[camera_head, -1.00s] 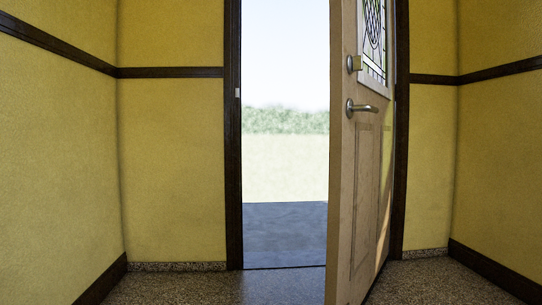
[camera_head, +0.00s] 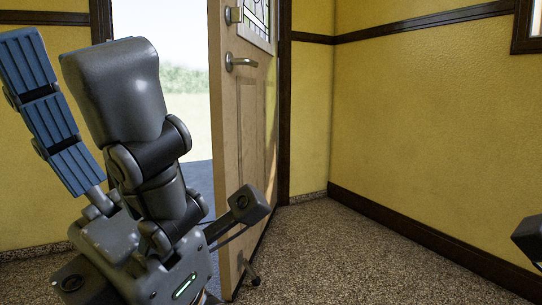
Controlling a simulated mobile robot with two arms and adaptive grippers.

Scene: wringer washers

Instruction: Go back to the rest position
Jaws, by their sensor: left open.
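My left gripper (camera_head: 78,65) is large at the left of the head view, with its grey fingers pointing up. It is open and empty. One finger shows its blue ribbed pads, and another shows its grey back. Its palm is at the bottom left, in front of the doorway and part of the door's lower edge. A dark grey piece at the right edge is cut off by the frame; it looks like part of my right gripper (camera_head: 527,240), whose jaws I cannot make out.
A wooden door (camera_head: 243,130) with a metal lever handle (camera_head: 240,63) and stained glass stands open. Grass and sky show through the doorway. Yellow walls (camera_head: 420,120) with dark trim (camera_head: 440,235) enclose the speckled floor (camera_head: 370,260), which is clear to the right of the door.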

